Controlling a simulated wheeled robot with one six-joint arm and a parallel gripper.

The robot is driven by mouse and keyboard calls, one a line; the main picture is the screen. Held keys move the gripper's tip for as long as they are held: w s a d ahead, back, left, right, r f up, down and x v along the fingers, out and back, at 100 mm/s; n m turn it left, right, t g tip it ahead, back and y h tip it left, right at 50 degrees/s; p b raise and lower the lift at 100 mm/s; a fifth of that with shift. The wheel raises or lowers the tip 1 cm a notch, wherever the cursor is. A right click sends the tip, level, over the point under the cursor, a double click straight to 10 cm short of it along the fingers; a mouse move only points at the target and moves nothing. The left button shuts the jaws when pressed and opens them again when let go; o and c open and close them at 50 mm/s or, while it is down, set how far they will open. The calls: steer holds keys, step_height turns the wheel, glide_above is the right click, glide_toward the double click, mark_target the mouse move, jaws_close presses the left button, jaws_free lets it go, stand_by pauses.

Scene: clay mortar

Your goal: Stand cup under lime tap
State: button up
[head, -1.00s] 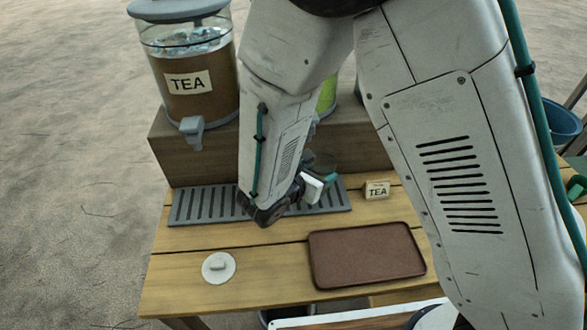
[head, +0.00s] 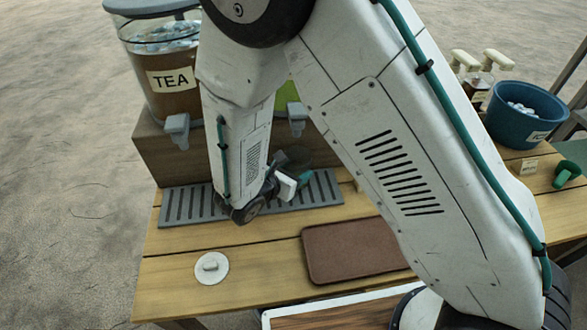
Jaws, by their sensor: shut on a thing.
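A clear, greyish cup (head: 296,156) shows at the end of my arm, above the back part of the grey slotted drip tray (head: 327,187). My gripper (head: 295,175) is shut on the cup; the fingers are partly hidden by my wrist. I cannot tell whether the cup touches the tray. The lime dispenser (head: 286,95) is mostly hidden behind my arm; a green strip of it shows. Its grey tap (head: 297,117) is above the cup in the picture, with a visible gap between them.
A tea dispenser (head: 170,85) with a grey tap stands on the wooden riser (head: 165,152). A brown tray (head: 350,250) and a white lid (head: 211,268) lie on the table. A blue ice bucket (head: 525,115) and pump bottles (head: 480,75) stand at the right.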

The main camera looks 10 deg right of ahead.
steer(key=o, duration=1)
steer(key=shift+r, duration=0.15)
steer(key=shift+s+a+r, duration=0.15)
steer(key=shift+s+a, duration=0.05)
steer(key=shift+a, duration=0.1)
steer(key=v, duration=1.1)
steer(key=shift+s+r, duration=0.15)
